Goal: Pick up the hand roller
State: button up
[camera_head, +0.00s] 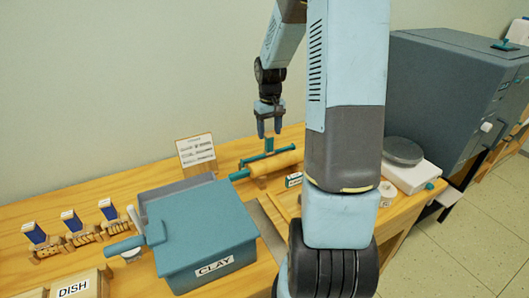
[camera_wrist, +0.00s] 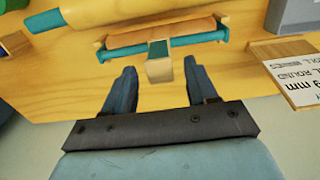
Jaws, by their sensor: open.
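The hand roller (camera_head: 268,155) lies on the wooden table below my gripper, just behind the large rolling pin (camera_head: 272,164). In the wrist view the hand roller (camera_wrist: 163,34) has a brown cylinder, a teal frame and a handle with a pale end pointing toward me. My gripper (camera_head: 270,132) points down above it, open and empty. In the wrist view the handle's end shows between the two fingertips, apart from both. The height gap is hard to judge.
A teal clay box (camera_head: 205,235) stands left of the roller. A small sign card (camera_head: 196,151) stands behind, also close at right in the wrist view (camera_wrist: 300,80). A scale (camera_head: 412,172) and a grey kiln (camera_head: 450,95) are at right.

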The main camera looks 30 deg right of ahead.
aim_at(269, 133)
jog(key=shift+w+f, duration=0.1)
jog(key=shift+f, duration=2.2)
jog(key=shift+c, duration=0.2)
grip_shut()
